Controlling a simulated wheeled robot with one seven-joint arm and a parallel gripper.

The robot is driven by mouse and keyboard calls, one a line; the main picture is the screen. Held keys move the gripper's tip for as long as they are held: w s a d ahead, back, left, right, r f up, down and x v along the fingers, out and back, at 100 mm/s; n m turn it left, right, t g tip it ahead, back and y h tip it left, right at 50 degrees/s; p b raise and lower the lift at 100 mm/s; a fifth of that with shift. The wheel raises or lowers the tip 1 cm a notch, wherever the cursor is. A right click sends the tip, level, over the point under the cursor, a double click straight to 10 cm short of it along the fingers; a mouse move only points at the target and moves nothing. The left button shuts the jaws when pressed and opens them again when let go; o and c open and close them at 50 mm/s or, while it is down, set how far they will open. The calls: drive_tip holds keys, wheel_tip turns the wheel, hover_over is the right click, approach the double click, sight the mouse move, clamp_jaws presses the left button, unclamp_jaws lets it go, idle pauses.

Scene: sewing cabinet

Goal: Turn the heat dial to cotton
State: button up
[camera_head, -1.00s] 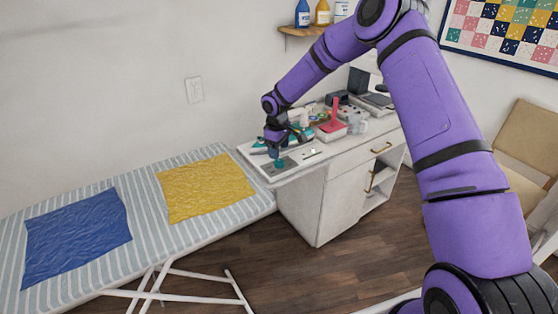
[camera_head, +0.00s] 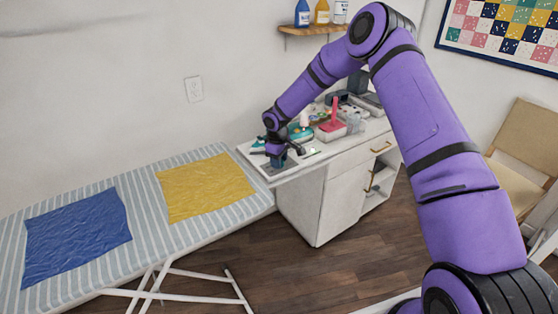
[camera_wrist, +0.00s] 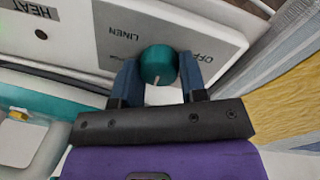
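The heat dial (camera_wrist: 158,65) is a round teal knob on a pale panel (camera_wrist: 85,45) in the wrist view. A white pointer mark shows on its lower edge, toward my gripper. "LINEN" is printed to its upper left and "OFF" to its right; no "cotton" label is readable. My gripper (camera_wrist: 160,70) has one blue finger on each side of the dial, with narrow gaps seeming to show, so it looks open around it. In the head view my gripper (camera_head: 278,160) points down at the cabinet's left end and hides the dial.
The teal iron (camera_head: 259,146) stands beside my gripper. Several items, including a red-topped holder (camera_head: 334,118), crowd the cabinet top (camera_head: 345,143) to the right. The striped ironing board (camera_head: 145,205) with yellow cloth (camera_head: 205,188) and blue cloth (camera_head: 77,235) adjoins on the left.

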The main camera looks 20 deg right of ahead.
drive_tip(key=shift+m, duration=0.4)
drive_tip(key=m, duration=0.4)
drive_tip(key=shift+m+g, duration=0.3)
drive_tip(key=shift+m, duration=0.1)
drive_tip(key=m, duration=0.6)
drive_tip(key=shift+w, duration=0.1)
idle(0.3)
drive_tip(key=o, duration=0.9)
drive_tip(key=shift+o, duration=0.2)
wheel_tip(320, 180, up, 11)
drive_tip(key=shift+a, duration=0.45)
